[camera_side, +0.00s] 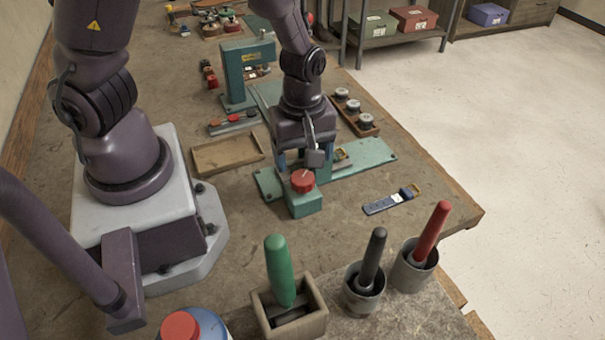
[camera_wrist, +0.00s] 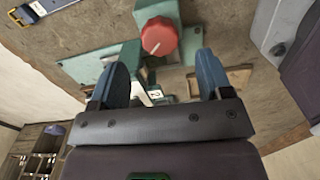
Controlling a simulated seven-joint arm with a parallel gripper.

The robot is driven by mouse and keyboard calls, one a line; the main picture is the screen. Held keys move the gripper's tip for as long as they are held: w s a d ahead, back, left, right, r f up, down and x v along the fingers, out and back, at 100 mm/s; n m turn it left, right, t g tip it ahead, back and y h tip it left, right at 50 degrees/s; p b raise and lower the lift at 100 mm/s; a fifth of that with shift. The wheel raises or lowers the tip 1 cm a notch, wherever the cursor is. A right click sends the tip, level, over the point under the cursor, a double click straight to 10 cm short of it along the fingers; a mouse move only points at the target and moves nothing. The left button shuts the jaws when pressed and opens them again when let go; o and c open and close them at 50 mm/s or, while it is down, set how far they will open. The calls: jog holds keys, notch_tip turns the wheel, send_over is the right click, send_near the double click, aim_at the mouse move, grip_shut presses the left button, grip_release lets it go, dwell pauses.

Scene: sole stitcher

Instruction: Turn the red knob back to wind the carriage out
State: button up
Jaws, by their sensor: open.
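The red knob (camera_side: 303,180) sits on the teal end block (camera_side: 304,204) of the stitcher. In the wrist view the red knob (camera_wrist: 159,36) shows a white pointer line and lies ahead of my fingers, with nothing touching it. My gripper (camera_side: 305,160) hangs just behind and above the knob. In the wrist view my gripper (camera_wrist: 162,75) has its two blue fingers wide apart and empty. The carriage is mostly hidden under my gripper; a pale piece with a dark mark (camera_wrist: 155,94) shows between the fingers.
A wooden tray (camera_side: 228,155) lies left of the machine. A blue strap with a buckle (camera_side: 392,199) lies to the right. Green (camera_side: 280,270), black (camera_side: 372,258) and red (camera_side: 431,231) handles stand in holders in front. A spool rack (camera_side: 354,112) stands behind.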

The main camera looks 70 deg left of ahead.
aim_at(302, 177)
jog(key=shift+f, duration=2.85)
jog(key=c, duration=0.9)
